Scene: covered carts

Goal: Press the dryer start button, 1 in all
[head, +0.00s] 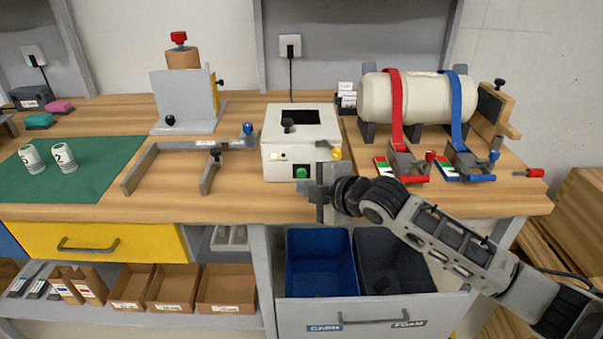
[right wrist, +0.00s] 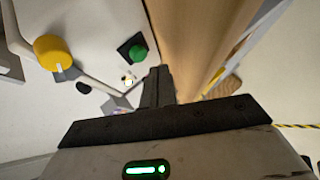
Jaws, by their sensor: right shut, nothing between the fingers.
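The dryer is a white box (head: 283,140) with a dark window on top, standing at the middle of the bench. Its front has a green button (head: 301,172) on a dark square base, also seen in the right wrist view (right wrist: 138,52). A yellow knob (head: 335,154) is at the front's right; it shows in the right wrist view (right wrist: 53,52) too. My right gripper (head: 304,188) is shut and empty, just in front of the dryer and slightly below the green button. In the right wrist view its fingertips (right wrist: 160,72) look beside the button, apart from it. My left gripper is out of view.
A grey angled fixture (head: 165,148) lies left of the dryer. Below the bench edge is an open drawer with a blue bin (head: 320,232) and a dark bin (head: 392,235), under my right arm.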

